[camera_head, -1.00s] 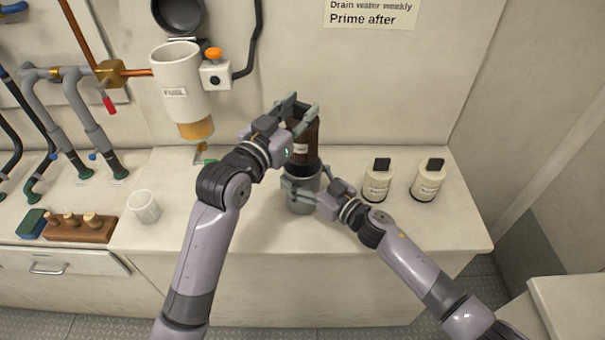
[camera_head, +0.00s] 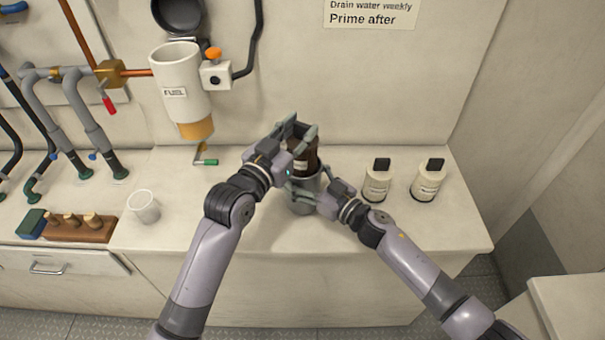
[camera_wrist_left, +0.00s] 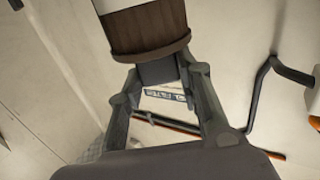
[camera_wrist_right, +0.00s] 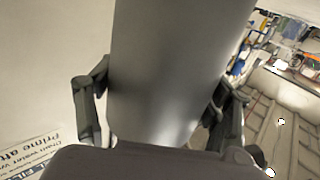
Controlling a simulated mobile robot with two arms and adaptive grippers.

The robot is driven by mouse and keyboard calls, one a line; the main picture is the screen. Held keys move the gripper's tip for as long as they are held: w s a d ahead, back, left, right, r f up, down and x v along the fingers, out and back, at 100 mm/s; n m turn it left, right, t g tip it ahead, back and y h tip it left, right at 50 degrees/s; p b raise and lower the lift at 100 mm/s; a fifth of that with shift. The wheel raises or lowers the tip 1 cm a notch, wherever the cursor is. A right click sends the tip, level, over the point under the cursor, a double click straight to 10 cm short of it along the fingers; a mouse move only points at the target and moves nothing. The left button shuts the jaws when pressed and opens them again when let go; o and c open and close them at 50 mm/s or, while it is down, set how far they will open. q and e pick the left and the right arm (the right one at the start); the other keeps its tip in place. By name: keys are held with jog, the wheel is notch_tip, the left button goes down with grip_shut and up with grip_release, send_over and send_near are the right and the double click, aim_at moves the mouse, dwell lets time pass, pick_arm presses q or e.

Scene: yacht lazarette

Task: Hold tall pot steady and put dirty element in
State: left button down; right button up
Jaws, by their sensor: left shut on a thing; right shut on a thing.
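The dirty element (camera_head: 305,160) is a dark brown cylinder with a pale label. It stands upright, its lower part inside the mouth of the tall pot (camera_head: 304,206), a grey metal cylinder on the counter. My left gripper (camera_head: 299,136) is shut on the element near its top; the left wrist view shows the brown pleated body and rim (camera_wrist_left: 148,35) at the fingers. My right gripper (camera_head: 307,190) is shut around the pot's side; the pot's grey wall (camera_wrist_right: 175,75) fills the right wrist view. How deep the element sits is hidden.
Two white bottles with black caps (camera_head: 377,183) (camera_head: 428,182) stand right of the pot. A clear cup (camera_head: 143,206) and a wooden block with pegs (camera_head: 80,228) are at left.

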pick_arm(q)
jog(key=shift+f, duration=1)
jog(key=c, duration=1.1)
grip_release()
jog(key=shift+o, duration=0.2)
jog(key=shift+f, duration=0.1)
jog(key=v, duration=1.2)
